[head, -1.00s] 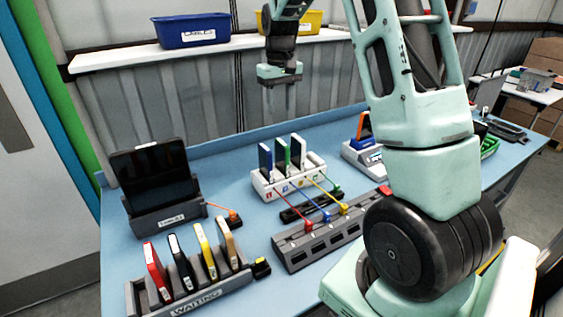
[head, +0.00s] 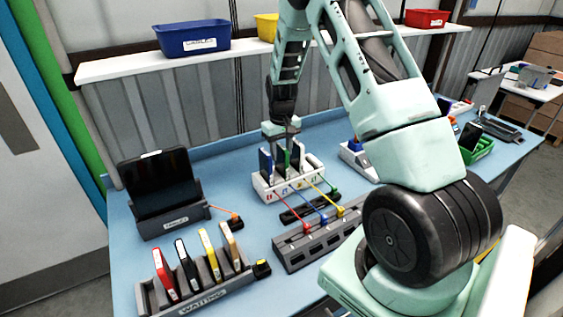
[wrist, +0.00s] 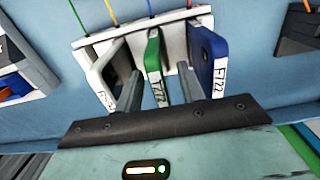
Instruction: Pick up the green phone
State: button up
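A white label shows on the green phone's edge. My gripper (wrist: 159,72) points down over the dock, with one finger on each side of the green phone. The fingers are apart and gaps show between them and the phone. In the head view my gripper (head: 283,143) partly hides the green phone (head: 287,158).
Red, blue and yellow cables (head: 325,187) run from the dock's front to a grey strip (head: 318,245). A WAITING rack (head: 205,292) with several phones is at front left. A tablet on a stand (head: 160,185) is behind it. A shelf (head: 130,70) with bins runs along the wall.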

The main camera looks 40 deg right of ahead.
jog(key=shift+f+p, duration=0.3)
jog(key=shift+f, duration=1)
grip_shut()
jog(key=shift+w+d+r+b, duration=0.1)
jog(key=shift+r+b, duration=0.2)
jog(key=shift+r, duration=0.25)
notch_tip(320, 180, up, 9)
jog(key=b, duration=0.3)
